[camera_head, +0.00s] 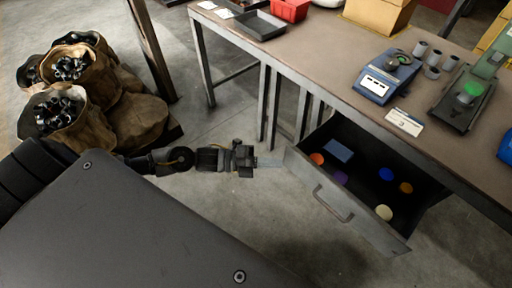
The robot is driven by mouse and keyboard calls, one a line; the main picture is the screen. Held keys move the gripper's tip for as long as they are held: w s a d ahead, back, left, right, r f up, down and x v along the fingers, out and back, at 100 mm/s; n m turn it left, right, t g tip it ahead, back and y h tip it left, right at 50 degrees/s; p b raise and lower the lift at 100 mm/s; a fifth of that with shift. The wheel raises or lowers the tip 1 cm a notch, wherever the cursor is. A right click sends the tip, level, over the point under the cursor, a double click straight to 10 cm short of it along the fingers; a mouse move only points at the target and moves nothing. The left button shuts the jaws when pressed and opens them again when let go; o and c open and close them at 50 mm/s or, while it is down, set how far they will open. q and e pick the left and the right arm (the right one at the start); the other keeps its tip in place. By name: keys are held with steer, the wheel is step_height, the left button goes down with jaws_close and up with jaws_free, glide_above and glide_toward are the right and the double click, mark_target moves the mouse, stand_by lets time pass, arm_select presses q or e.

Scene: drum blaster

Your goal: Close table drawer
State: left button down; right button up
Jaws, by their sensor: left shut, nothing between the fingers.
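The table drawer (344,199) is pulled out from under the brown-topped table (320,50). Its grey front carries a bar handle (333,204), and small coloured round pieces and a blue block lie inside. My left gripper (262,161) reaches in from the left at about the height of the drawer, just left of the front's left end. It is shut and empty. A small gap seems to lie between its fingertips and the drawer, but contact is hard to tell. My right gripper does not show.
A blue scale (387,77), grey cylinders (432,60) and a dark tray (464,98) stand on the table. Table legs (203,65) stand behind my left gripper. Open sacks (75,120) of dark parts stand at the left. The floor before the drawer is clear.

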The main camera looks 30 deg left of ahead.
mark_target(300, 156)
arm_select(q)
steer(key=w+d, duration=0.2)
steer(key=w, duration=0.1)
steer(key=shift+w+d, duration=0.1)
steer(key=shift+w, duration=0.05)
steer(key=shift+w+d, duration=0.15)
steer(key=shift+w, duration=0.45)
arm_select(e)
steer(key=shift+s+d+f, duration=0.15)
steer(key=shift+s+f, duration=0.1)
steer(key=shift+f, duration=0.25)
arm_select(q)
steer(key=shift+w, duration=0.1)
